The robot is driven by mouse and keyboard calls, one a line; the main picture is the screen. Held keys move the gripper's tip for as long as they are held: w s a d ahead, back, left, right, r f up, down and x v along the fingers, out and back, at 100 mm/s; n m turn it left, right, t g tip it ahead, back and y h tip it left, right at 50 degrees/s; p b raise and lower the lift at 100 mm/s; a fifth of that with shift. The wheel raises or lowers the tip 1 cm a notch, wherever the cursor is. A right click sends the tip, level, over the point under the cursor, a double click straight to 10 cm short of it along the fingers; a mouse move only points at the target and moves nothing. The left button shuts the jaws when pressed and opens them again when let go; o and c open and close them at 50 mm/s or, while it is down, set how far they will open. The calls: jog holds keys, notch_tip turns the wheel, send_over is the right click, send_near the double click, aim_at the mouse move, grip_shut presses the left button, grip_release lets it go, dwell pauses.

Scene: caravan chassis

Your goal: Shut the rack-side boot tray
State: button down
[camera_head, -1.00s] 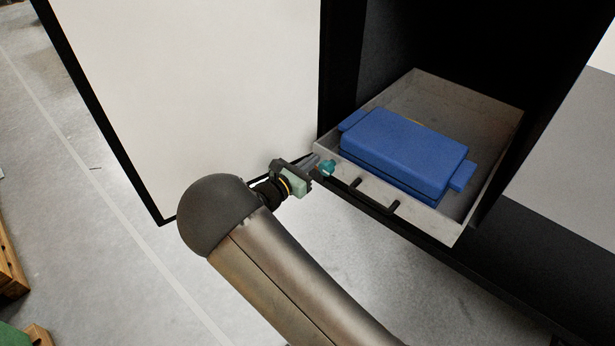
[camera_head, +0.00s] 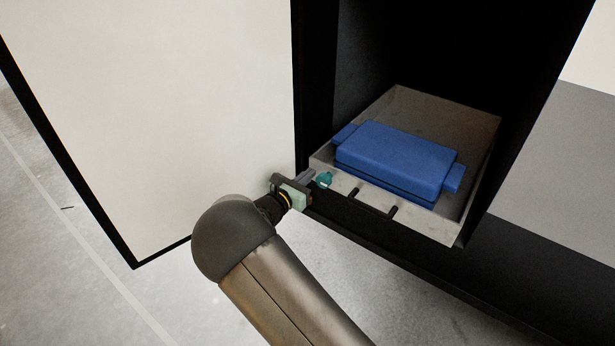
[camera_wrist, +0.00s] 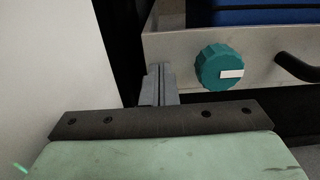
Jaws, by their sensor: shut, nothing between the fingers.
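The boot tray (camera_head: 427,226) is a grey metal drawer, pulled partly out of a dark compartment. A blue lidded box (camera_head: 395,158) lies in it. Its front carries a teal round knob (camera_head: 324,180) near the left end and a black bar handle (camera_head: 375,203) right of it. My gripper (camera_head: 311,175) is shut and empty at the left end of the tray front, beside the knob. In the wrist view the finger tips (camera_wrist: 160,72) overlap the tray front (camera_wrist: 183,47), left of the knob (camera_wrist: 220,68); whether they touch it is not clear.
A large white black-edged panel (camera_head: 150,110) stands left of the compartment, close to my gripper. A black sill (camera_head: 400,255) runs below the tray. A grey surface (camera_head: 555,175) lies to the right. Bare floor (camera_head: 75,270) is at lower left.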

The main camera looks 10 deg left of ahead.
jog(key=shift+s, duration=0.1)
jog(key=b+v, duration=0.2)
jog(key=v, duration=1.1)
jog(key=p, duration=0.4)
send_near(341, 182)
jog(key=p+x, duration=0.2)
jog(key=x, duration=0.5)
